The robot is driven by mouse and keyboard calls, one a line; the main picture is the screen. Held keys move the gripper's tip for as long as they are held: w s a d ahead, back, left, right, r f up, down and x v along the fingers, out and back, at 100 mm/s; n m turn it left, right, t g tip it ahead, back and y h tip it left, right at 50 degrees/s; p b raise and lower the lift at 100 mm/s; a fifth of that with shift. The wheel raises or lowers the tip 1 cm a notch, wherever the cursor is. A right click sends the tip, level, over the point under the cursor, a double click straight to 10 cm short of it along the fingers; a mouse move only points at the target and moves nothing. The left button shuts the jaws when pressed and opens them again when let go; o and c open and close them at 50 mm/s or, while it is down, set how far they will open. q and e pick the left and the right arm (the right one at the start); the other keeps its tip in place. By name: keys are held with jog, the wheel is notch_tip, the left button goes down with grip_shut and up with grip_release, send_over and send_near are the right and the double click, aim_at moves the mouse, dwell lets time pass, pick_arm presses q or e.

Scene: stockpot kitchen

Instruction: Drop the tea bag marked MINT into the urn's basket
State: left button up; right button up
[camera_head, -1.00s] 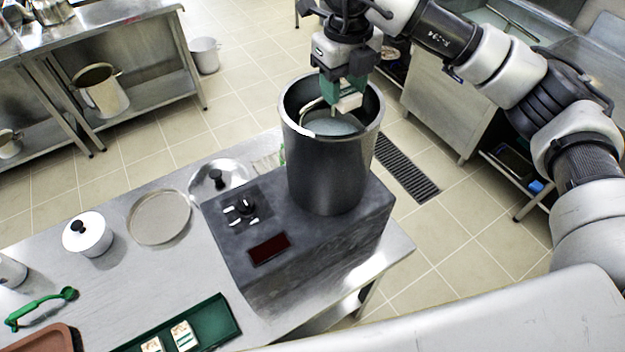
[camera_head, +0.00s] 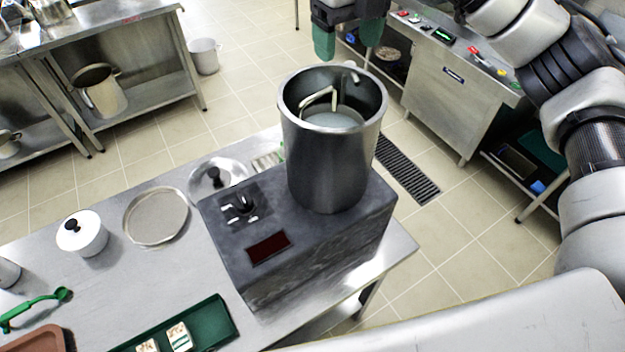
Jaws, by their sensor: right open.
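The urn is a dark metal pot (camera_head: 330,165) on a dark box-shaped base (camera_head: 300,240). Inside it is a pale round basket (camera_head: 333,119) with a bent wire handle. My right gripper (camera_head: 348,38) is open above and behind the urn's far rim, with two green fingers apart and nothing between them. No tea bag is clearly visible in the urn; the near wall hides part of the inside. Two pale packets, a left one (camera_head: 148,346) and a right one (camera_head: 179,337), lie in a green tray (camera_head: 213,322); their markings are too small to read. My left gripper is out of view.
On the steel table (camera_head: 115,265) are a round metal tray (camera_head: 156,217), a lid with a black knob (camera_head: 217,184), a white lidded pot (camera_head: 82,234), a green utensil (camera_head: 35,309) and a brown tray (camera_head: 38,340). Tiled floor lies beyond.

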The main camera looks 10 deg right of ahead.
jog(key=shift+r, duration=2.05)
